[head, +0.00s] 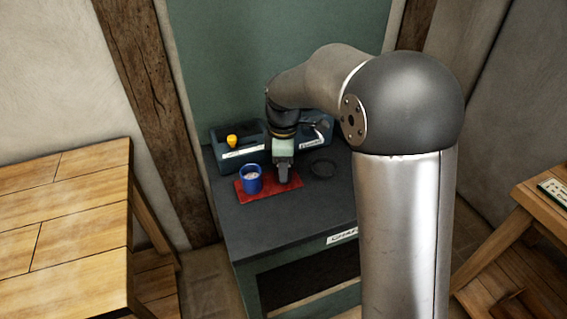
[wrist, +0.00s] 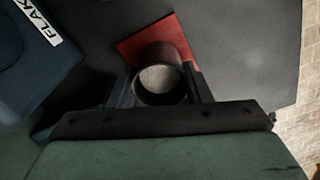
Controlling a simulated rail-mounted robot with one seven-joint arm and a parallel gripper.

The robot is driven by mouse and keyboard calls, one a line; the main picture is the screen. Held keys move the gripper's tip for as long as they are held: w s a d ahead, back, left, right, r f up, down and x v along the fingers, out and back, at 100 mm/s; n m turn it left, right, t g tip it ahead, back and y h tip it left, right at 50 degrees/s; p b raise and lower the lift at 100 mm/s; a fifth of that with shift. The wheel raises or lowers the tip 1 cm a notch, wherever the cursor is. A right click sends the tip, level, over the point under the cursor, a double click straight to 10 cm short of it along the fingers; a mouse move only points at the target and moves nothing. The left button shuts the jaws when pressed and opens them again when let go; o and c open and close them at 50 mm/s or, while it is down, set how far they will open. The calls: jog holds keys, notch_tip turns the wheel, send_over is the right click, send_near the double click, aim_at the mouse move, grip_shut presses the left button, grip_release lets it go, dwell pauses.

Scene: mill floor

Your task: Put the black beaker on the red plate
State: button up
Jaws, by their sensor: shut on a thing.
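The red plate (head: 240,187) lies flat on the dark bench top. My gripper (head: 283,177) points down over the plate's right part, just right of the mug. In the wrist view the black beaker (wrist: 162,52) sits between my two fingers, which are shut on it; its round opening faces the camera. Part of the red plate (wrist: 136,43) shows just beyond it. I cannot tell whether the beaker touches the plate. In the head view I cannot make the beaker out from the gripper.
Labelled bins (head: 243,155) stand along the back, one with a yellow thing (head: 232,141). The bench's front (head: 270,222) is clear. A wooden table (head: 75,215) stands at left.

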jog(key=o, duration=0.6)
jog(key=shift+f, duration=0.15)
jog(key=o, duration=0.4)
jog(key=shift+o, duration=0.2)
notch_tip(320, 180, up, 12)
jog(key=r, duration=0.1)
jog(key=s+d+f+m, duration=0.4)
jog(key=s+m, duration=0.1)
jog(key=s, duration=0.3)
jog(key=s+d+f+m, duration=0.3)
jog(key=s+m, duration=0.3)
jog(key=s, duration=0.3)
jog(key=s+d+f+m, duration=0.4)
jog(key=s+d+m, duration=0.2)
jog(key=s, duration=0.3)
jog(key=shift+s+f, duration=0.25)
jog(key=shift+f, duration=0.05)
jog(key=shift+d, duration=0.1)
